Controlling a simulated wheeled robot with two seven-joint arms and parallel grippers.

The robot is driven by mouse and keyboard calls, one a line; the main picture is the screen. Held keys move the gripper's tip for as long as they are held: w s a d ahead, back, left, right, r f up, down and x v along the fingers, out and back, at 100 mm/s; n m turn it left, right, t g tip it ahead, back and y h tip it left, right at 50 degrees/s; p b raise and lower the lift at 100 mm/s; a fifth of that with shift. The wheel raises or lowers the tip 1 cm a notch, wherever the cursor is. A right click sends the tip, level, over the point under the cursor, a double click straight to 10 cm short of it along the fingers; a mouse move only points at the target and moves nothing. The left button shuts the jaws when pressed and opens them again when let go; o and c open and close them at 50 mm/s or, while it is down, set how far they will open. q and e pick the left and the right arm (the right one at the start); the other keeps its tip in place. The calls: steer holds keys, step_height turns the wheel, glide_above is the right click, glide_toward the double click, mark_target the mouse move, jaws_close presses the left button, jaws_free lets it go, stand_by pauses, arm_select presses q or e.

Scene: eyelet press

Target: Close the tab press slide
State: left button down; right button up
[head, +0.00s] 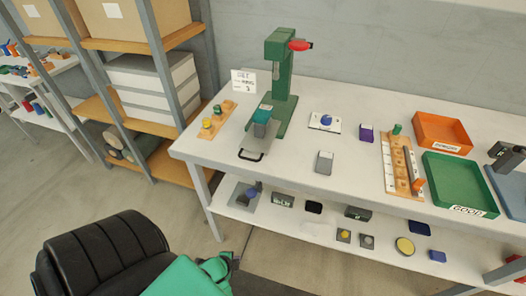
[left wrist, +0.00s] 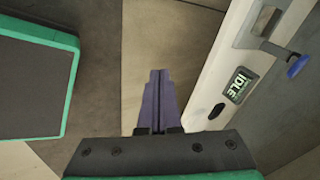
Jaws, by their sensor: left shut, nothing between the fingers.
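The green tab press (head: 284,80) stands upright at the back left of the white table, with a red handle (head: 299,45) at its top. Its grey slide plate (head: 252,146) sticks out in front of the press toward the table's front edge, with a black loop handle (head: 250,156) at its near end. My left gripper (head: 236,261) is low in front of the table, well apart from the slide. In the left wrist view its fingers (left wrist: 158,100) are together and empty over the floor. My right gripper does not show.
A wooden block with knobs (head: 210,121) lies left of the press. A small grey box (head: 324,162) sits right of the slide. Orange (head: 441,133) and green (head: 460,184) trays stand farther right. A lower shelf (head: 320,230) holds several small items. A black chair (head: 100,255) is at lower left.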

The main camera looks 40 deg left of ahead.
arm_select(q)
steer(key=w+a+r+m+t+y+b, duration=0.1)
steer(key=w+a+r+m+t+b, duration=0.25)
steer(key=w+r+m+b, duration=0.3)
steer(key=w+a+r+m+t+y+b, duration=0.15)
steer(key=r+m+t+b, duration=0.4)
steer(key=r, duration=0.95)
steer(key=w+a+r+m+t+y+b, duration=0.1)
steer(key=w+r+m+t+y+b, duration=0.15)
steer(key=r+m, duration=0.95)
steer(key=n+b, duration=0.3)
glide_toward(255, 135)
steer(key=shift+v, duration=1.15)
steer(key=shift+w+a+r+p, duration=0.2)
steer(key=shift+w+p, duration=0.1)
steer(key=shift+w, duration=0.15)
steer(key=shift+w+a+r+p, duration=0.1)
steer(key=shift+w+r+p, duration=0.05)
steer(key=shift+w+p, duration=0.2)
steer(key=x, duration=0.6)
steer(key=shift+w+a+f, duration=0.1)
steer(key=shift+w+f, duration=0.05)
steer(key=shift+w, duration=0.1)
steer(key=shift+w+a, duration=0.15)
steer(key=shift+w, duration=0.3)
